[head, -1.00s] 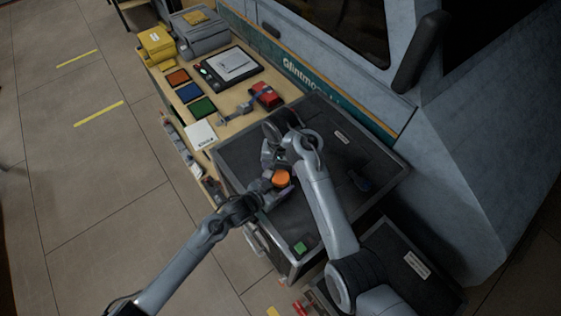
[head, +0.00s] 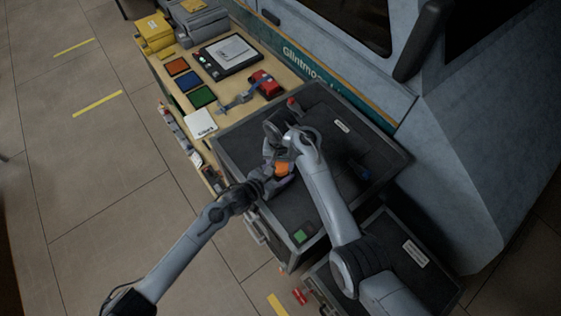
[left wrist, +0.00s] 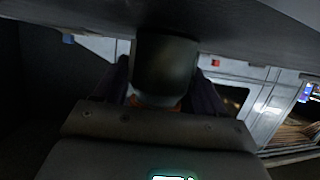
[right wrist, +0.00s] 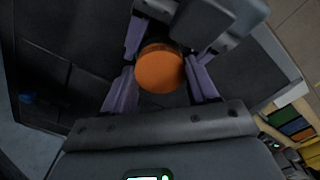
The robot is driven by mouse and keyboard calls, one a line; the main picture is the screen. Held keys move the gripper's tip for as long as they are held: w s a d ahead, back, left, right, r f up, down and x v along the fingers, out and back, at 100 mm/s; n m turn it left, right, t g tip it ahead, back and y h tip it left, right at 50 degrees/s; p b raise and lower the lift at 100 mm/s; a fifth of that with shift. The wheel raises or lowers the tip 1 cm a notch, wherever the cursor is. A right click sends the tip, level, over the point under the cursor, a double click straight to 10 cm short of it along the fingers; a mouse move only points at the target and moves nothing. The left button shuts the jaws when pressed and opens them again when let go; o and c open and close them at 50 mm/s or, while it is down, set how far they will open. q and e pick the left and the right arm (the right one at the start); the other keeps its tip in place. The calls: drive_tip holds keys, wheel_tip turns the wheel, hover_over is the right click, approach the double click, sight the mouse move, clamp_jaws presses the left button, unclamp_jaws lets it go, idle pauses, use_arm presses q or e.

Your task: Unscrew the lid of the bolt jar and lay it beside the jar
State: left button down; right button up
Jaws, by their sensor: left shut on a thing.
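The bolt jar shows in the left wrist view as a dark cylinder (left wrist: 165,65) between the fingers of my left gripper (left wrist: 163,85), which is shut on it. In the head view my left gripper (head: 274,180) holds the jar above the black case. The orange lid (head: 282,168) is on the jar, and it shows as a round disc in the right wrist view (right wrist: 160,70). My right gripper (right wrist: 162,85) is open, its fingers on either side of the lid with small gaps. In the head view my right arm hides much of its fingers and the jar's body.
The black case top (head: 330,110) has free room to the right. A green block (head: 300,236) and a blue item (head: 363,172) lie on it. The wooden bench behind holds coloured trays (head: 202,97), a red item (head: 264,84) and a white card (head: 200,124). The van wall (head: 450,130) bounds the right.

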drive_tip(key=c, duration=0.4)
drive_tip(key=n, duration=0.3)
drive_tip(key=o, duration=1.2)
drive_tip(key=shift+c, duration=0.2)
use_arm(q)
drive_tip(key=shift+d, duration=0.1)
use_arm(e)
drive_tip(key=shift+a, duration=0.1)
drive_tip(key=shift+a, duration=0.1)
drive_tip(key=shift+r, duration=2.3)
